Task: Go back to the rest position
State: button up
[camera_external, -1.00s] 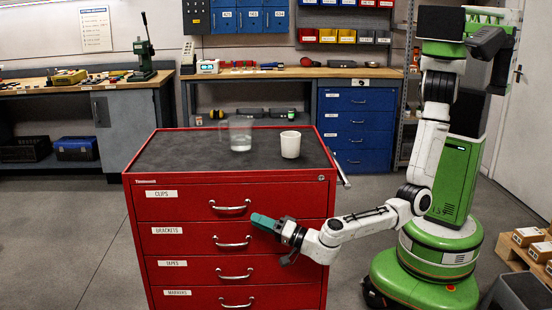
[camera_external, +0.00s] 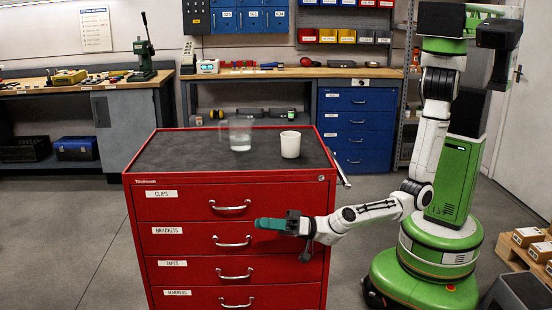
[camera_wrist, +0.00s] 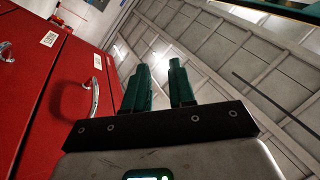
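My gripper (camera_external: 262,223) is in front of the red cabinet (camera_external: 240,178), beside the brackets drawer handle (camera_external: 233,241). It points left, nearly level. In the wrist view its two green fingers (camera_wrist: 159,72) stand apart with nothing between them, so it is open and empty. In that view a red drawer front (camera_wrist: 68,95) with a silver handle lies to the left, clear of the fingers. My arm reaches in from the right. All the cabinet drawers look shut.
A clear glass (camera_external: 240,136) and a white cup (camera_external: 290,145) stand on the cabinet's dark top (camera_external: 190,152). Workbenches (camera_external: 270,72) line the back wall. Wooden pallets with boxes (camera_external: 528,238) lie at the far right. The floor left of the cabinet is clear.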

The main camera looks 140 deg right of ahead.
jog(key=s+a+f+n+g+y+p, duration=0.1)
jog(key=s+a+f+n+g+y, duration=0.2)
jog(key=s+a+f+n+y, duration=0.25)
jog(key=s+a+f+n+g+y+p, duration=0.1)
jog(key=s+a+f+n+g+y, duration=0.2)
jog(key=s+a+n+y, duration=0.35)
jog(key=s+a+f+g, duration=0.1)
jog(key=s+g, duration=0.4)
jog(key=s, duration=0.7)
jog(key=s+a+f+g+h+p, duration=0.1)
jog(key=s+g, duration=0.5)
jog(key=s, duration=0.6)
jog(key=shift+s+a+n+p, duration=0.3)
jog(key=shift+s+a, duration=0.05)
jog(key=shift+a, duration=0.5)
